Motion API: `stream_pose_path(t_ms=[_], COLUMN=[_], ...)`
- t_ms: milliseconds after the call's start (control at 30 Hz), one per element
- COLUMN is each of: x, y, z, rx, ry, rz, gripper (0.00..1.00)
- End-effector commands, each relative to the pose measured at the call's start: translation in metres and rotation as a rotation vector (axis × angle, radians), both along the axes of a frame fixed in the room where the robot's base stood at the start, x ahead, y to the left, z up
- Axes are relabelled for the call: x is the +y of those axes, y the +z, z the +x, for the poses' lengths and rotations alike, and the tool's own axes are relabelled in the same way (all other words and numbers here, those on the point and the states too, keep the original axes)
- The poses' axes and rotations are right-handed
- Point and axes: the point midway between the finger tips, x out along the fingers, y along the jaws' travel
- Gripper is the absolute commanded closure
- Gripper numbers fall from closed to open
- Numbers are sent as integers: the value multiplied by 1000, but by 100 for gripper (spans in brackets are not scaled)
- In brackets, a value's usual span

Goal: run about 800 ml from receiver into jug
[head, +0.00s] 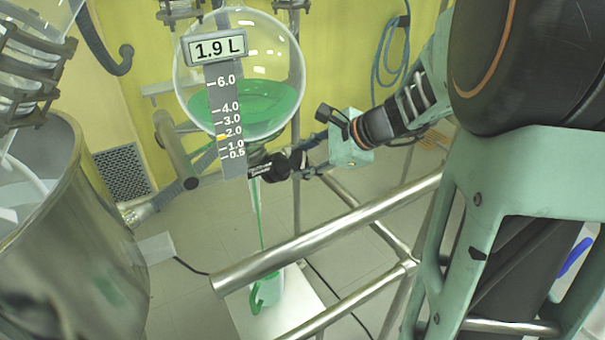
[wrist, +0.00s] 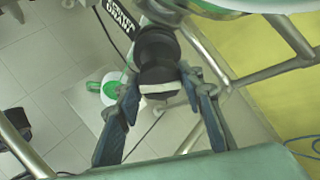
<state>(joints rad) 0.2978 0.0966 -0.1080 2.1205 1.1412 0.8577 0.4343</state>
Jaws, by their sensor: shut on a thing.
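The receiver (head: 240,65) is a round glass vessel with green liquid in its lower part. Its display (head: 217,49) reads 1.9 L, and an orange mark sits near 2.0 on the scale strip (head: 226,110). My gripper (head: 303,165) is shut on the black valve handle (wrist: 157,50) under the receiver; both fingers flank it in the wrist view. A thin green stream (head: 258,215) falls from the outlet to the jug (head: 267,290). The jug, with green in it, stands on a pale plate below and also shows in the wrist view (wrist: 112,88). A steel rail partly hides it in the head view.
A thick steel rail (head: 330,232) crosses in front of the jug. A large steel vessel (head: 75,225) stands at the left. Frame tubes run right of the jug. A blue hose (head: 390,50) hangs on the yellow wall. Cables lie on the tiled floor.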

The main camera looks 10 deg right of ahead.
Motion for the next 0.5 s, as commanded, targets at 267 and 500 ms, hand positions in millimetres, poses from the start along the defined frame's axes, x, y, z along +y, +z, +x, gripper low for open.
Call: stream_pose_path(t_ms=[267, 500], x=[0, 0], y=[-1, 0], z=[0, 0], rx=[-48, -55], ry=[36, 41], rz=[-37, -42], gripper=[89, 89])
